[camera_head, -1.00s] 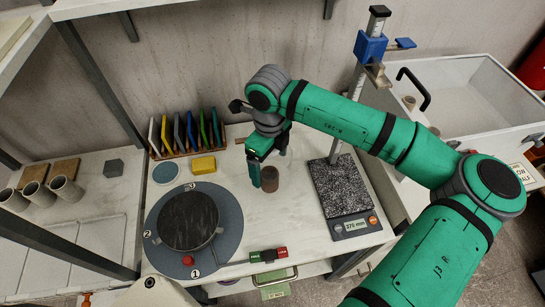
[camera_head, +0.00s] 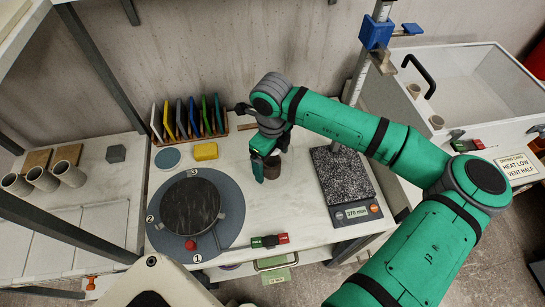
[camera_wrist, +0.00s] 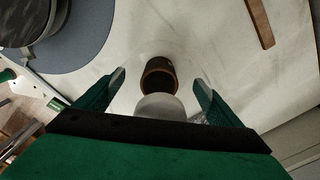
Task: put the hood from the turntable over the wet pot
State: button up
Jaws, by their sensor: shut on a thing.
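A brown, open-mouthed pot (camera_head: 273,168) stands upright on the white bench, right of the turntable (camera_head: 233,207). My gripper (camera_head: 265,172) is over and beside it, one finger partly in front of its left side. In the wrist view the pot's dark mouth (camera_wrist: 158,76) lies beyond and between my fingertips (camera_wrist: 159,77). A pale rounded thing (camera_wrist: 160,107) sits between my fingers, nearer the camera, and covers the pot's lower edge. It may be the hood; the head view hides it, and its contact with the fingers is unclear. No other hood is clear on the turntable.
A dark round plate (camera_head: 190,206) lies on the turntable, with a red knob (camera_head: 190,244) at its front. A scale (camera_head: 356,213) with a speckled top stands to the right. A rack of coloured cards (camera_head: 188,120) and a yellow block (camera_head: 206,152) are behind. Bare bench lies before the pot.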

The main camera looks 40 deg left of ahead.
jog(key=o, duration=0.9)
jog(key=shift+s+a, duration=0.1)
